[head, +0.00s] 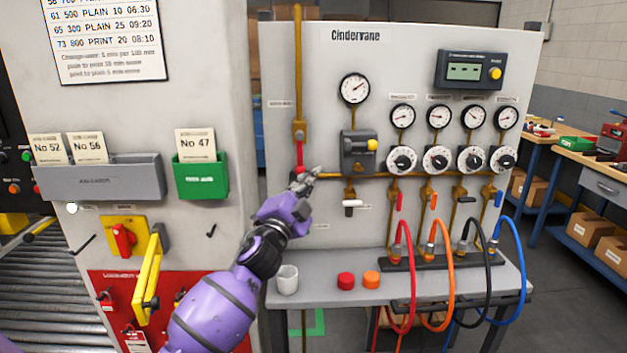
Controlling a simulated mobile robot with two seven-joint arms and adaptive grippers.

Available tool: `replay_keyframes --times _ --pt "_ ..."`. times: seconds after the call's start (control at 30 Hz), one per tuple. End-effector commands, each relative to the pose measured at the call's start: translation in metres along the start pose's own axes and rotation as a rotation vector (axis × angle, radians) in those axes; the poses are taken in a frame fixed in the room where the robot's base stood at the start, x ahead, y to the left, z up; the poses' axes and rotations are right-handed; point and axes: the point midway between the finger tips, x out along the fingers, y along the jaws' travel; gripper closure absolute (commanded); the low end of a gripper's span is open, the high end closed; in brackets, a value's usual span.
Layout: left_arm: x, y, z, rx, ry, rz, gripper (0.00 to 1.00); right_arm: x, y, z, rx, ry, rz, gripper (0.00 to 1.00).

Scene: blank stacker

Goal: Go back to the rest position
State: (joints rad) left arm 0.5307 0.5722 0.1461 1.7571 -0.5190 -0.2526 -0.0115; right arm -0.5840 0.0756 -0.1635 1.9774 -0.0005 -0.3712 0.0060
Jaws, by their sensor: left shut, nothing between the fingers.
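My left gripper (314,173) is at the end of the purple arm, near the left part of the grey Cindervane panel (300,80). Its fingers are together with nothing seen between them. The fingertips are close to a red handle (299,153) on the yellow vertical pipe (298,80); I cannot tell whether they touch it. My right gripper is not in view.
A shelf (320,291) below the panel holds a white cup (288,280), a red cap (346,281) and an orange cap (371,280). Red, orange, black and blue hoses loop at right. A green card holder (203,185) and a yellow handle (148,280) are at left.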

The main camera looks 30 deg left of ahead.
Motion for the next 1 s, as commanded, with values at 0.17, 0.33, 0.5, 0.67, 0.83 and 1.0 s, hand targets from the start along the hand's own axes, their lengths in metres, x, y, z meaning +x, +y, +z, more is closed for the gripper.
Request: replay_keyframes --times 0.17,0.33,0.5,0.67,0.83,1.0 --pt "0.000 0.000 0.000 0.000 0.000 0.000 1.00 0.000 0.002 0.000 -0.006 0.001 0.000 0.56" --pt "-0.003 0.012 -0.007 -0.080 -0.006 0.028 1.00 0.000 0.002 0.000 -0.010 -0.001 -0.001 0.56" --pt "-0.060 0.095 0.010 -0.242 -0.089 0.178 1.00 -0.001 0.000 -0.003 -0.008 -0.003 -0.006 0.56" --pt "-0.148 0.178 0.032 -0.394 -0.214 0.333 1.00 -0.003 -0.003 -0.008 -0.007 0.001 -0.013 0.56" --pt "-0.258 0.247 0.049 -0.545 -0.371 0.473 1.00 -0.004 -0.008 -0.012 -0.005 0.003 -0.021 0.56" --pt "-0.379 0.296 0.053 -0.690 -0.552 0.585 1.00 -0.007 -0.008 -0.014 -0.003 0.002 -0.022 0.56"
